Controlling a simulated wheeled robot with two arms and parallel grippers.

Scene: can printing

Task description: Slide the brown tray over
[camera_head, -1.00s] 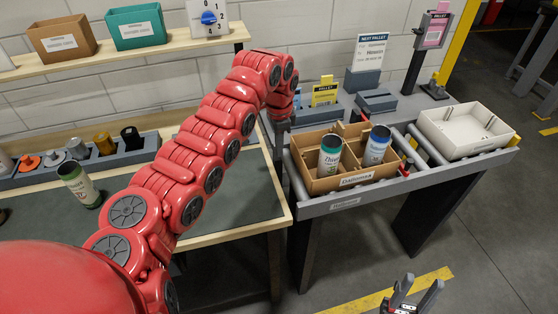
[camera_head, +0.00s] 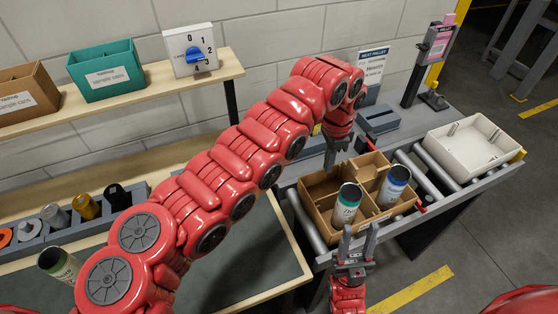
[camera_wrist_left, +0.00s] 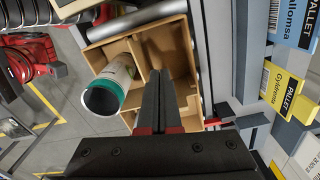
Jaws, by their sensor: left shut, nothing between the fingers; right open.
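The brown tray (camera_head: 322,205), an open divided box, sits on the grey roller conveyor. Two cans stand in it: a green-rimmed can (camera_head: 345,204) and a blue-rimmed can (camera_head: 393,186). My left gripper (camera_head: 332,163) is shut and empty, pointing down at the tray's back-left part. The left wrist view shows its closed fingers (camera_wrist_left: 158,92) over the tray (camera_wrist_left: 178,38), beside the green-rimmed can (camera_wrist_left: 112,84). Whether the fingertips touch a tray wall I cannot tell. My right gripper (camera_head: 358,238) is open and empty, pointing up in front of the tray's near side.
A white tray (camera_head: 466,147) sits at the conveyor's right end, with bare rollers (camera_head: 424,172) between it and the brown tray. A grey block (camera_head: 378,121) stands behind. The workbench (camera_head: 245,255) is at left, with a row of cylinders (camera_head: 86,206) at its back.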

